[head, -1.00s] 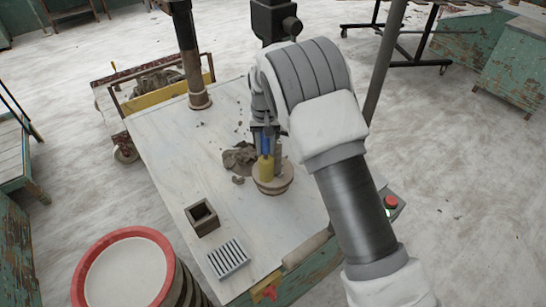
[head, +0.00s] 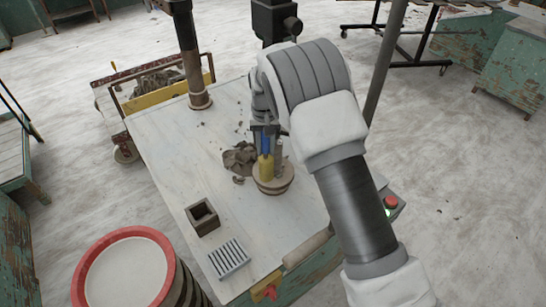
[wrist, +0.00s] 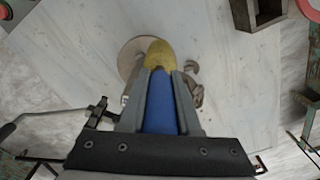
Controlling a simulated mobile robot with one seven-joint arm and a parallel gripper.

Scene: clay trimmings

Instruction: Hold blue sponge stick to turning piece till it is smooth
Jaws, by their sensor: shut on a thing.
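My gripper (head: 267,133) is shut on the blue handle of the sponge stick (head: 266,143) and points down over the round wheel head (head: 272,187). The stick's yellow sponge end (head: 266,168) is low at the wheel head. A narrow grey upright shape stands just right of the sponge in the head view; I cannot tell whether it is the turning piece or a finger. In the wrist view the blue handle (wrist: 160,106) lies between both fingers, and the yellow tip (wrist: 160,53) covers part of the wheel disc (wrist: 128,58). Contact with the piece is hidden.
Clay trimmings (head: 239,158) lie left of the wheel head on the pale table (head: 175,150). A small square box (head: 202,217) and a slotted grey block (head: 229,258) sit near the front. A red-rimmed bucket (head: 85,262) stands front left. A post (head: 190,60) rises at the back.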

